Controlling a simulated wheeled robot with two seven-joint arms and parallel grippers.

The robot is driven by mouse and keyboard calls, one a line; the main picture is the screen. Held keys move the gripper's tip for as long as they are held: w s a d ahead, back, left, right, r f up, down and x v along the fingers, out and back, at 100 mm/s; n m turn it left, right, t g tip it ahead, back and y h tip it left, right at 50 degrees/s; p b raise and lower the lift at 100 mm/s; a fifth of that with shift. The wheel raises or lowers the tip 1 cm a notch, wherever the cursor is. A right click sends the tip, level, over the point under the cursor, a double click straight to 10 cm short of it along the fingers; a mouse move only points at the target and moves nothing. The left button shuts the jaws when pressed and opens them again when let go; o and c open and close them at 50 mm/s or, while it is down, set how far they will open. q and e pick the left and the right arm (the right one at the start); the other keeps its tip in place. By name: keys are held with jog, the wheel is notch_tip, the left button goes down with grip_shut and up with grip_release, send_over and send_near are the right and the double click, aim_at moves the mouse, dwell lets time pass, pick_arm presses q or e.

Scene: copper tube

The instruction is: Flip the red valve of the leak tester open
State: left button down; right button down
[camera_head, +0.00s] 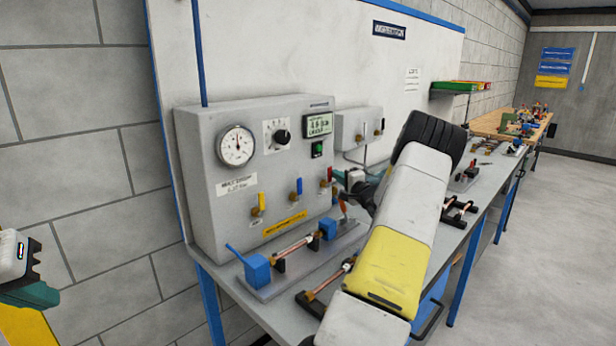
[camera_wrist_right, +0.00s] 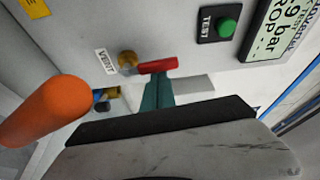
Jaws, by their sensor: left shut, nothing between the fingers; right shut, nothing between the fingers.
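The leak tester (camera_head: 207,140) is a grey box on the bench with a gauge, a knob and a small screen. Its red valve (camera_head: 329,175) is at the lower right of the front. In the right wrist view the red lever (camera_wrist_right: 158,66) extends from a brass body (camera_wrist_right: 127,60) beside a VENT label. My right gripper (camera_head: 343,178) is shut and empty, with its teal fingertips (camera_wrist_right: 155,90) close by the lever; contact cannot be told. My left gripper (camera_head: 32,290) is shut at the left edge, away from the tester, its tips hardly visible.
A yellow valve (camera_head: 261,202) and a blue valve (camera_head: 298,188) sit left of the red one. A copper tube (camera_head: 296,247) lies in a fixture with blue end blocks below. An orange handle (camera_wrist_right: 45,105) stands close to my right gripper. My right arm hides part of the bench.

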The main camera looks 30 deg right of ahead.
jog(key=n, duration=0.1)
jog(key=a+n, duration=0.1)
jog(key=a+n+t, duration=0.1)
jog(key=shift+s+n, duration=0.25)
jog(key=shift+n, duration=0.05)
dwell(0.3)
dwell(0.4)
jog(key=s, duration=0.5)
jog(key=s+f, duration=0.1)
jog(key=s, duration=0.1)
jog(key=shift+s+a, duration=0.15)
jog(key=shift+s, duration=0.25)
